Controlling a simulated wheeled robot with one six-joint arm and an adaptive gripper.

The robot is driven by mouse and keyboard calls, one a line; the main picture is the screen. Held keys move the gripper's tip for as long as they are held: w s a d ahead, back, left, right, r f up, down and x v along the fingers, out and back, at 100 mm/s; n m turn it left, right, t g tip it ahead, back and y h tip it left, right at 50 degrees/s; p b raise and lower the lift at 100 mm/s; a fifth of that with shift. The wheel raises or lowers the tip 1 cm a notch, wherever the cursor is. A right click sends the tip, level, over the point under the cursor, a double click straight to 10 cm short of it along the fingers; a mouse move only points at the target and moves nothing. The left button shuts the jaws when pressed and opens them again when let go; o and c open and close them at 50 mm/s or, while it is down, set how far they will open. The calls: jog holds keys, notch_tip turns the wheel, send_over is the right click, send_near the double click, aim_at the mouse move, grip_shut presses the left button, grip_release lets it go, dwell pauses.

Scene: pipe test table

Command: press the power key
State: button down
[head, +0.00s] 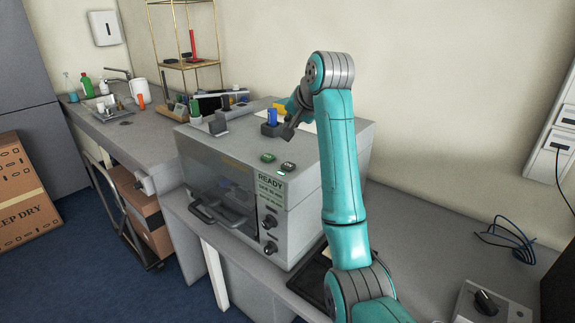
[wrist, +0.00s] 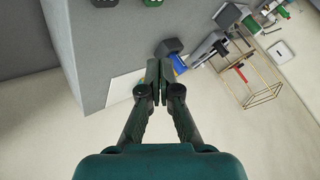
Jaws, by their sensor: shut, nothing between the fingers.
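A grey box-shaped test machine (head: 300,190) stands on the bench with a glazed front door. Two small keys sit on its top near the front right edge: a green key (head: 267,158) and a darker key (head: 288,166). I cannot read which is the power key. In the wrist view parts of two keys show at the top edge, one left (wrist: 103,3) and one right (wrist: 153,3). My gripper (head: 286,132) is shut and empty above the machine top, behind the keys and apart from them. It also shows in the wrist view (wrist: 158,72).
A dark holder (head: 269,130) with a blue item (head: 271,116) stands on the machine top beside my gripper. A READY display (head: 270,188) and two knobs are on the front. A wire rack (head: 184,60) stands at the back left. The machine top around the keys is clear.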

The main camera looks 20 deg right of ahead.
aim_at(290, 166)
jog(key=shift+f, duration=4.4)
jog(key=shift+f, duration=0.15)
jog(key=shift+f, duration=0.3)
jog(key=shift+f, duration=0.45)
jog(key=shift+r, duration=0.9)
jog(key=shift+r, duration=2.5)
